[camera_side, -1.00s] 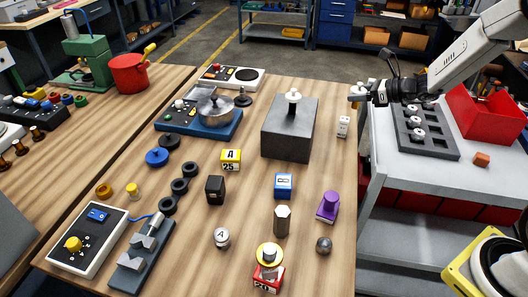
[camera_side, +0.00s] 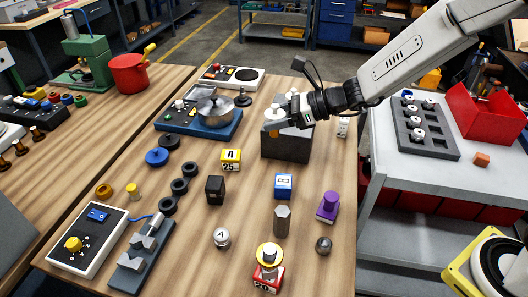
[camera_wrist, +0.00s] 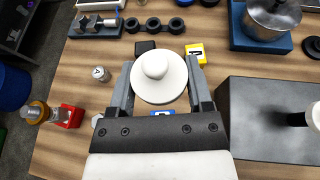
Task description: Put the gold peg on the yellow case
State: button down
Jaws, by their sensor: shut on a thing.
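My gripper (camera_side: 284,117) is shut on a round white knobbed lid (camera_side: 274,113), held in the air at the near left of the dark block. In the wrist view the lid (camera_wrist: 158,78) sits between both fingers. The yellow case (camera_side: 231,160), marked A 25, stands on the table, its top bare; it also shows in the wrist view (camera_wrist: 195,51), just beyond the lid. A gold-flanged peg (camera_side: 264,256) stands on the red case (camera_side: 268,279); I cannot tell if it is the gold peg. A small yellow cylinder (camera_side: 132,191) stands at left.
The dark block (camera_side: 286,149) bears a white knob and is close to my gripper. A blue-based pan unit (camera_side: 205,124) lies behind.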

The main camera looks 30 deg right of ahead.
jog(key=shift+s+a+r, duration=0.1)
jog(key=shift+s+a, duration=0.1)
jog(key=shift+a, duration=0.25)
jog(key=shift+s+a+r, duration=0.1)
jog(key=shift+s+a, duration=0.05)
jog(key=shift+a, duration=0.3)
send_over(231, 154)
jog(key=s+d, duration=0.1)
jog(key=s, duration=0.4)
notch_tip(231, 154, down, 4)
jog(key=f, duration=0.1)
jog(key=w+f, duration=0.3)
jog(key=shift+w+a+f, duration=0.25)
jog(key=shift+w+a, duration=0.05)
jog(key=shift+w, duration=0.05)
jog(key=shift+w+a+f, duration=0.15)
jog(key=shift+w+f, duration=0.25)
jog(key=shift+f, duration=0.05)
jog(key=shift+w+f, duration=0.25)
jog(key=shift+f, duration=1.6)
jog(key=shift+f, duration=0.15)
